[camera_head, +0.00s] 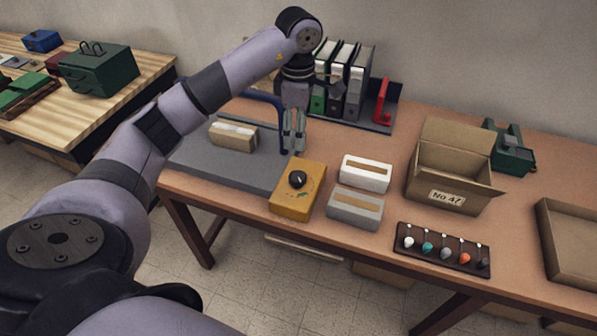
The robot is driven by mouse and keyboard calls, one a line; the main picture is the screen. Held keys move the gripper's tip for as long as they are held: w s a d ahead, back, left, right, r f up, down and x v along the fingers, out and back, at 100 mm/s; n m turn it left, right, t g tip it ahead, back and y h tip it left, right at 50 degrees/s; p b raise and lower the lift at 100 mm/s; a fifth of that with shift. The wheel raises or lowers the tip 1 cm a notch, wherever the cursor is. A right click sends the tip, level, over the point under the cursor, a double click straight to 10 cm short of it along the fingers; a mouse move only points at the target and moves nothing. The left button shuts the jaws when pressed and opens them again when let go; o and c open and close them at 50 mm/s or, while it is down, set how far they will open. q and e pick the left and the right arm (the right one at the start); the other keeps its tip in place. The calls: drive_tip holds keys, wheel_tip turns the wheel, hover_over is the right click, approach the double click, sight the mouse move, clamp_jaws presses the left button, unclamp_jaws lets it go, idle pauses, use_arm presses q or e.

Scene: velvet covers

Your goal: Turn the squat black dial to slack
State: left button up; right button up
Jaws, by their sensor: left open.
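The squat black dial (298,180) sits on top of a yellow box (291,205) near the table's front edge. A small light mark shows on the dial, but its setting is too small to read. My left gripper (293,150) points down just above and behind the dial, apart from it. It is open, with nothing seen between its fingers. My right gripper is not in view.
White (366,173) and grey (355,209) boxes stand right of the yellow box. A wrapped block (233,135) lies on the grey mat (205,162). An open carton (449,183) and a rack of coloured knobs (420,256) are further right. Binders (358,80) stand behind.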

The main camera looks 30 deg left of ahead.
sight(298, 176)
use_arm(q)
wheel_tip(298, 176, down, 15)
drive_tip(key=p, duration=0.3)
drive_tip(key=c, duration=1.2)
drive_tip(key=shift+o, duration=0.2)
